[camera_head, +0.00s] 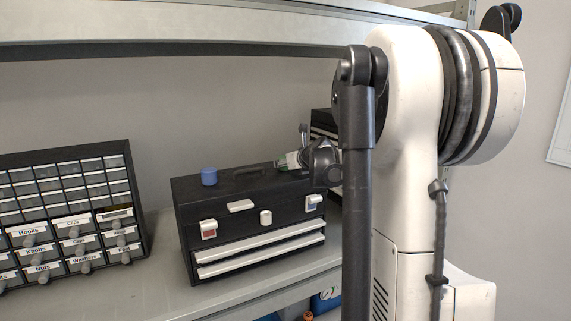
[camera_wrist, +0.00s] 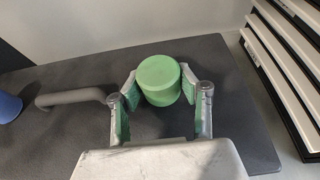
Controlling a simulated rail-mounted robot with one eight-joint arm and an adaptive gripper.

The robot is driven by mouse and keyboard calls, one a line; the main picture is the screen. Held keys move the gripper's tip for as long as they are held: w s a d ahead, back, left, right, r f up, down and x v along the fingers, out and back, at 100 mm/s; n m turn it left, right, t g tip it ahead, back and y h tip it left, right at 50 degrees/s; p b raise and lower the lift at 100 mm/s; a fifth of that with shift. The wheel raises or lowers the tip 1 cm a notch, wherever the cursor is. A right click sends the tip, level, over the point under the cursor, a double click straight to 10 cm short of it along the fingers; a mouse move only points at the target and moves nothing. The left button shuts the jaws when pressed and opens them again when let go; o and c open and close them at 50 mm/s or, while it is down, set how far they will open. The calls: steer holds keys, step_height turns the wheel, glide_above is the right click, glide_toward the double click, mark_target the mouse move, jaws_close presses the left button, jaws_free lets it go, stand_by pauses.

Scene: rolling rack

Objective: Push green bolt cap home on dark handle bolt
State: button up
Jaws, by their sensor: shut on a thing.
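The green bolt cap (camera_wrist: 160,80) is a short round cylinder in the wrist view. It is between the two fingers of my gripper (camera_wrist: 161,88), which is shut on it. The cap is over the right part of the black toolbox's top (camera_wrist: 180,52); I cannot tell whether it touches the top. The dark handle (camera_wrist: 70,97) lies to its left. In the head view, my gripper (camera_head: 291,160) is at the toolbox's right end, and the cap is hard to make out there. The bolt is not visible.
A blue cap (camera_head: 209,176) stands on the left of the toolbox top (camera_head: 235,187). A drawer cabinet (camera_head: 72,205) stands at the left of the shelf. Another case with pale drawer fronts (camera_wrist: 282,75) is close on the right. A shelf beam (camera_head: 200,28) runs overhead.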

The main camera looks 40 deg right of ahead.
steer(key=o, duration=1)
steer(key=shift+s, duration=0.15)
steer(key=v, duration=1.1)
steer(key=shift+s+a+r, duration=0.15)
steer(key=shift+s+r, duration=0.05)
steer(key=shift+s, duration=0.15)
